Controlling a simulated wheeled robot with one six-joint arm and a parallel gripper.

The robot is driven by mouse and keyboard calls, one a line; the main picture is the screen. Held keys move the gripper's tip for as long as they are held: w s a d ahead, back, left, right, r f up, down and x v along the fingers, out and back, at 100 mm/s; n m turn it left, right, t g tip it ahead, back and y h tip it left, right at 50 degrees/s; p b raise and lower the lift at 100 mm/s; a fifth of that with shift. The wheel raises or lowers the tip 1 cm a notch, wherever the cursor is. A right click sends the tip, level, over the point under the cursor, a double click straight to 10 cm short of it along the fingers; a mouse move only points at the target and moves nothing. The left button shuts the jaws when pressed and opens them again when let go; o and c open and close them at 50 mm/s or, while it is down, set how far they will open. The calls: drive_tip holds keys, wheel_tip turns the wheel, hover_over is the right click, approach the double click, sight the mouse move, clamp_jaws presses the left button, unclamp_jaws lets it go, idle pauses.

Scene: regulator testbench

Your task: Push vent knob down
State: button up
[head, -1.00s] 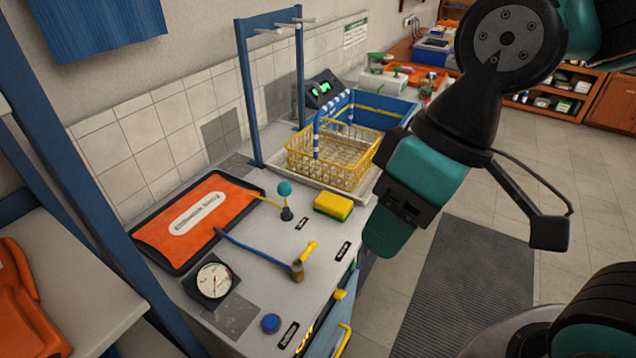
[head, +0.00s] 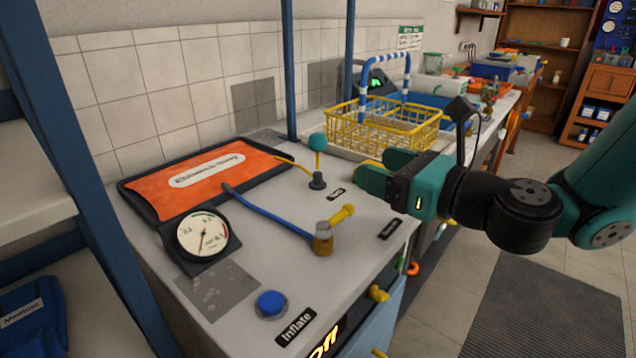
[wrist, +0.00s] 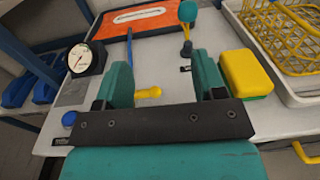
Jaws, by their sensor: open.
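A teal ball knob (head: 317,143) stands upright on a short stem in a dark base on the grey bench top. A small black label beside it is too small to read. In the wrist view the knob (wrist: 187,12) is beyond my gripper, near the top edge. My gripper (head: 372,172) is open and empty, to the right of the knob in the head view and apart from it. In the wrist view its two teal fingers (wrist: 162,75) are spread, with a yellow valve handle (wrist: 148,93) showing between them.
An orange bag (head: 205,180), a pressure gauge (head: 203,235), a blue button (head: 270,303) labelled Inflate and a yellow-handled valve (head: 324,238) are on the bench. A yellow sponge (wrist: 247,75) lies right of the knob. A yellow wire basket (head: 345,130) stands behind.

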drive_tip(key=w+d+f+m, duration=0.1)
drive_tip(key=m, duration=0.1)
drive_tip(key=w+f+m+t, duration=0.1)
drive_tip(key=shift+d+f+m+t+h+b, duration=0.2)
drive_tip(key=shift+d+m+t+h+b, duration=0.1)
drive_tip(key=shift+d+m+h, duration=0.1)
drive_tip(key=shift+w+a+r+p, duration=0.15)
drive_tip(key=shift+w+p, duration=0.1)
drive_tip(key=shift+p, duration=0.1)
drive_tip(key=p, duration=1.2)
approach(324, 145)
drive_tip(key=x, duration=0.4)
drive_tip(key=shift+w+a+r, duration=0.3)
drive_tip(key=shift+r, duration=0.15)
drive_tip(key=p+x, duration=0.4)
drive_tip(key=p, duration=0.5)
drive_tip(key=shift+w+a+f, duration=0.1)
drive_tip(key=shift+w+a+f+p, duration=0.15)
drive_tip(key=shift+w+a+p, duration=0.05)
drive_tip(key=shift+w+a, duration=0.3)
drive_tip(key=shift+w+a+f+p, duration=0.2)
drive_tip(key=shift+w+a, duration=0.25)
drive_tip(key=shift+w, duration=0.05)
